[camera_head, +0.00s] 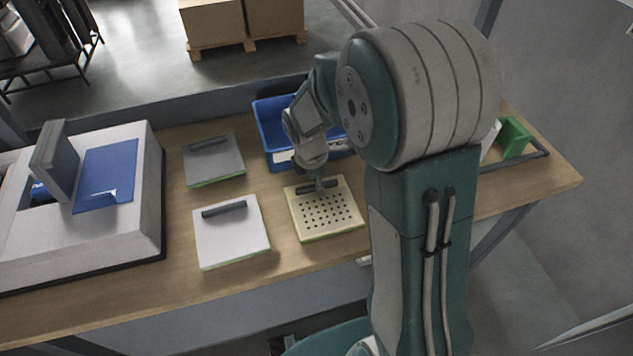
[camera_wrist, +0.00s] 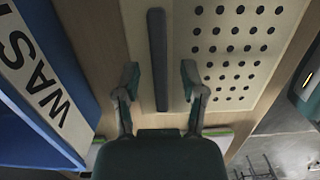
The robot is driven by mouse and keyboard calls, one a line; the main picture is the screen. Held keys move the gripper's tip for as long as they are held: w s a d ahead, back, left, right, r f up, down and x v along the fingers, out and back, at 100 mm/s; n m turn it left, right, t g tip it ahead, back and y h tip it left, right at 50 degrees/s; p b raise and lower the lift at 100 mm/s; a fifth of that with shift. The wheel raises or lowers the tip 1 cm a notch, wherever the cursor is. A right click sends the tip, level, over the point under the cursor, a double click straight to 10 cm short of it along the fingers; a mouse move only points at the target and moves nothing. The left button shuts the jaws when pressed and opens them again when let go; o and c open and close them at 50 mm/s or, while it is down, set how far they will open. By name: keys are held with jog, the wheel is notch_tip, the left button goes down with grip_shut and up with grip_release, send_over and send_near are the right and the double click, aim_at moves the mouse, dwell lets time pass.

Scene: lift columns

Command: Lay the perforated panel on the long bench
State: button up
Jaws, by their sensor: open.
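The perforated panel (camera_head: 335,215) is a cream square plate with rows of dark holes and a dark bar handle (camera_head: 318,187) along its far edge. It lies flat on the wooden bench (camera_head: 283,247). In the wrist view the panel (camera_wrist: 230,55) fills the upper right, with its handle (camera_wrist: 158,60) upright in the picture. My gripper (camera_wrist: 158,80) is open, with one finger on each side of the handle's lower part. The fingers show a gap to the handle on both sides. In the head view my arm hides part of the bench.
A white panel (camera_head: 231,240) and a grey panel (camera_head: 213,165) with dark handles lie left of it. A blue bin (camera_head: 268,125) stands behind; it is lettered in the wrist view (camera_wrist: 40,110). A white machine with a blue plate (camera_head: 105,175) stands left. A green block (camera_head: 514,137) is at right.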

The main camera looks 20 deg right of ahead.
notch_tip(320, 180, up, 12)
jog(key=a, duration=0.1)
jog(key=s+r+m+t, duration=0.2)
jog(key=s+r+m, duration=0.2)
jog(key=s+m, duration=0.5)
jog(key=s+d+r+m+t+y, duration=0.1)
jog(key=s+r+m+t, duration=0.2)
jog(key=s+m, duration=0.6)
jog(key=shift+s+r+t, duration=0.3)
jog(key=shift+s+r, duration=0.15)
